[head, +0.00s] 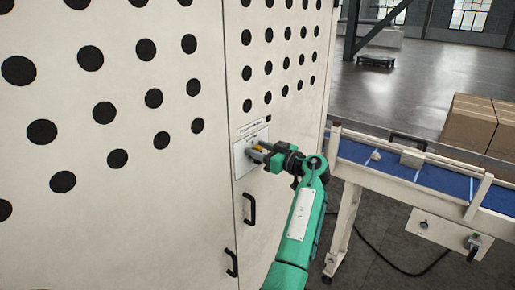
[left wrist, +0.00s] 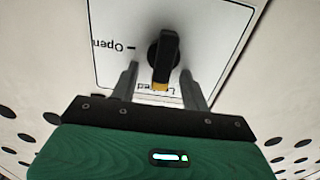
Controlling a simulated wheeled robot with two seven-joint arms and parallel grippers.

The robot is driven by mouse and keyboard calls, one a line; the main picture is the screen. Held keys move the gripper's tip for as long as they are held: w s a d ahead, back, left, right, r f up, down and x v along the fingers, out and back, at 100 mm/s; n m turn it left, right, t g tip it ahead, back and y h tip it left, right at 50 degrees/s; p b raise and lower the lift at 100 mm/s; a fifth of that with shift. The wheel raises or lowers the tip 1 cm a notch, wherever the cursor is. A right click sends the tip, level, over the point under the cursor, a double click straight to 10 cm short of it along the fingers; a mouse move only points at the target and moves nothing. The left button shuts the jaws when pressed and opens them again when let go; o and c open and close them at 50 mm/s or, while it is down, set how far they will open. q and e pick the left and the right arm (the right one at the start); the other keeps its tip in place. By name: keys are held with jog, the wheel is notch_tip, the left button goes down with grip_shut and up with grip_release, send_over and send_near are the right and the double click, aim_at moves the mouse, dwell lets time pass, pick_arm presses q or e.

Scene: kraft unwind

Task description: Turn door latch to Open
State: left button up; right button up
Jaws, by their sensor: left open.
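The door latch is a black knob (left wrist: 163,55) with a yellow tip, on a white plate (left wrist: 110,20) in the left wrist view. Its yellow tip points at a partly hidden label that seems to read "Locked". The word "Open" shows upside down to the left of the knob. My left gripper (left wrist: 160,82) is open, with one finger on each side of the knob's yellow end. Small gaps show between fingers and knob. In the head view my left gripper (head: 259,153) is at the plate (head: 239,161) on the cabinet door, hiding part of the latch. My right gripper is out of view.
The white cabinet (head: 120,215) with round black holes fills the left side. Black handles (head: 250,208) sit below the plate. A conveyor (head: 360,152) with a blue belt stands to the right of my arm, with cardboard boxes (head: 470,125) beyond it.

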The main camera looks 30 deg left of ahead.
pick_arm(q)
jog(key=shift+d, duration=0.1)
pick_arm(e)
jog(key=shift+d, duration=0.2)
pick_arm(q)
jog(key=shift+c, duration=1.4)
grip_shut()
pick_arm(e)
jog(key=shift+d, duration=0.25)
